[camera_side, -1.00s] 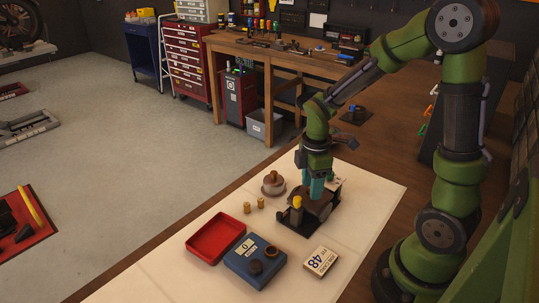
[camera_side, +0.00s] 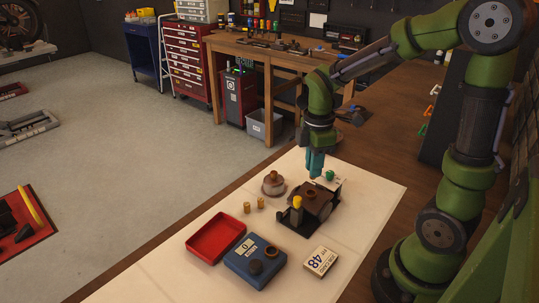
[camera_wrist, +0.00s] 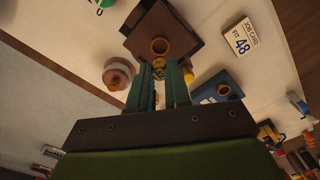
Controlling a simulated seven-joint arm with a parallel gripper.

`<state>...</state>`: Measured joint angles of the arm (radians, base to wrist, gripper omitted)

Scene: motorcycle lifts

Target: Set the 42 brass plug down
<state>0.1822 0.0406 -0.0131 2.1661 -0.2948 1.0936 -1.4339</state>
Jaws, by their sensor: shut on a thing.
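My gripper (camera_side: 316,176) is raised above the dark brown block (camera_side: 318,206), its teal fingers pointing down. In the wrist view my gripper (camera_wrist: 158,68) is shut on a small brass plug (camera_wrist: 158,65), mostly hidden between the fingertips; no number on it is readable. The block's round brown collar (camera_side: 311,194) is uncovered and shows beyond the fingertips in the wrist view (camera_wrist: 160,46). Two other brass plugs (camera_side: 247,207) (camera_side: 261,202) stand on the pale mat (camera_side: 190,275). A white job card (camera_side: 320,261) reads "FIT 48".
A round pot (camera_side: 273,184) with a brown knob stands left of the block. A yellow-topped post (camera_side: 297,203) stands close beside the block. The front-left mat is clear.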

